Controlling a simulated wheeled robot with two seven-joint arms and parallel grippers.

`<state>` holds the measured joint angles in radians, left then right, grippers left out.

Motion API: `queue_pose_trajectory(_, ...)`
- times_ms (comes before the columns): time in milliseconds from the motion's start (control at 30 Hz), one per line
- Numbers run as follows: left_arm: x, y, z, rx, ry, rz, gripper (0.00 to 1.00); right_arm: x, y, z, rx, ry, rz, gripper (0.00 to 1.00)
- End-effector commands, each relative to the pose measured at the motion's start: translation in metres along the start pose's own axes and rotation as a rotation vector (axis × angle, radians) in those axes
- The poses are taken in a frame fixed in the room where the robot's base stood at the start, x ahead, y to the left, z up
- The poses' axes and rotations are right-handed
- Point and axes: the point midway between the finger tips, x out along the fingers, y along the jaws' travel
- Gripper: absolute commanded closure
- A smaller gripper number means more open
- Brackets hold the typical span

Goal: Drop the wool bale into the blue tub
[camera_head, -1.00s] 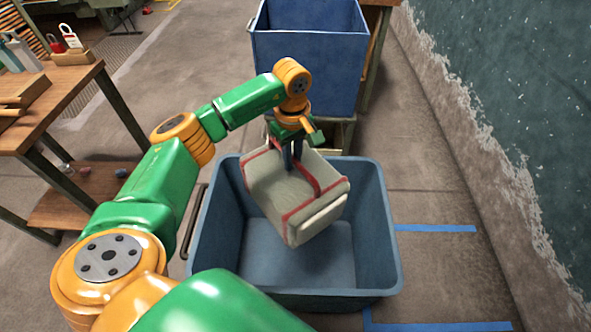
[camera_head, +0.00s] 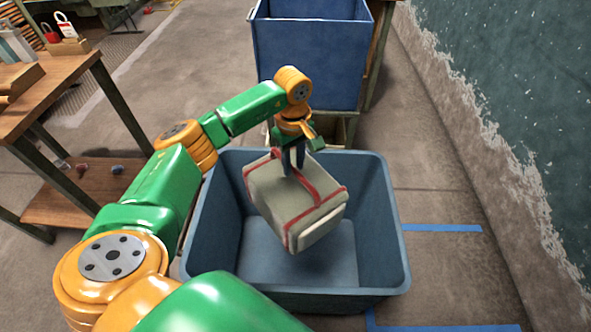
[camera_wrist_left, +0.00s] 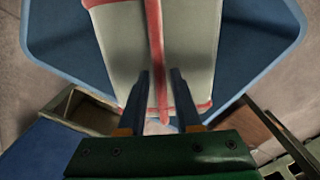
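The wool bale (camera_head: 281,196) is a pale block with red straps, hanging tilted over the open blue tub (camera_head: 394,215). Its lower end appears to be within the tub's opening, above the floor of the tub. My left gripper (camera_head: 293,165) is on top of the bale, its fingers either side of a red strap. In the left wrist view the two dark fingers (camera_wrist_left: 161,78) flank the strap on the bale (camera_wrist_left: 192,45), with the tub's rim (camera_wrist_left: 68,72) around it. The tub's inside looks empty. My right gripper is not in view.
A darker blue bin (camera_head: 311,62) stands on a stand behind the tub. A wooden workbench (camera_head: 60,95) is at the left. A worn wall (camera_head: 500,130) runs along the right. Blue tape (camera_head: 440,228) marks the clear floor right of the tub.

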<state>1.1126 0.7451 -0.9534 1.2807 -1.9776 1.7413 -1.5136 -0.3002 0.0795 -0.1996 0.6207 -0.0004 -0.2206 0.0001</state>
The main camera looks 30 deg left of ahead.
Motion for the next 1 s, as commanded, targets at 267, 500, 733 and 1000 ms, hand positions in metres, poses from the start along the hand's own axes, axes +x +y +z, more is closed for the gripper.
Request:
queue_pose_trajectory(267, 0.001, -0.001, 0.0, 0.0, 0.0, -0.002, 0.45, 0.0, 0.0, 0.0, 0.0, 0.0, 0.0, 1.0)
queue_pose_trajectory(500, -0.026, 0.0, -0.001, -0.002, 0.002, 0.001, 0.45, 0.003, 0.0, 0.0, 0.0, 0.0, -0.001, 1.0)
queue_pose_trajectory(733, -0.066, 0.0, 0.0, 0.0, 0.001, 0.0, 0.45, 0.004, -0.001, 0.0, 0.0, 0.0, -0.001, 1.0)
queue_pose_trajectory(1000, -0.071, -0.001, 0.0, 0.0, 0.0, -0.002, 0.45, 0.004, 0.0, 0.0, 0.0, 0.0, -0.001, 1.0)
